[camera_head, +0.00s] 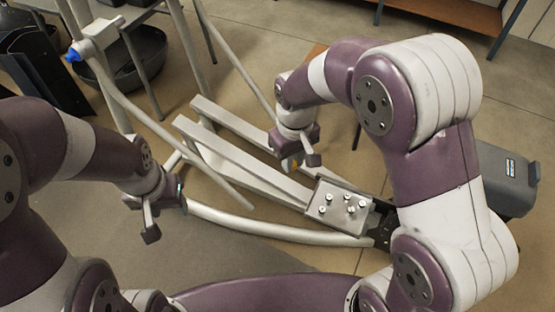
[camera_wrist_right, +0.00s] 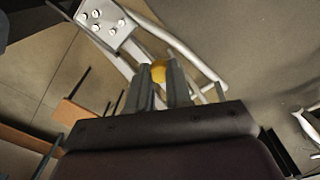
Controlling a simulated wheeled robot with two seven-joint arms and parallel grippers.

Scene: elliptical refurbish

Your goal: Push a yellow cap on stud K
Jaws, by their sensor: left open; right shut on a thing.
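My right gripper (camera_head: 300,160) is shut on a yellow cap (camera_wrist_right: 158,71), which shows between its fingertips in the right wrist view. In the head view the cap is mostly hidden by the gripper. A light metal plate (camera_head: 325,217) with several pale studs (camera_head: 350,200) lies right of and below the right gripper; the gripper is apart from it. The plate also shows at the upper left of the right wrist view (camera_wrist_right: 119,40). I cannot make out any letters by the studs. My left gripper (camera_head: 150,222) is open and empty, left of the plate.
A white elliptical trainer frame with long rails (camera_head: 240,150) and a curved tube (camera_head: 270,233) surrounds the plate. A slanted handle pole (camera_head: 165,130) rises between my arms. A dark grey bin (camera_head: 508,180) stands at the right, a black tub (camera_head: 135,58) at upper left.

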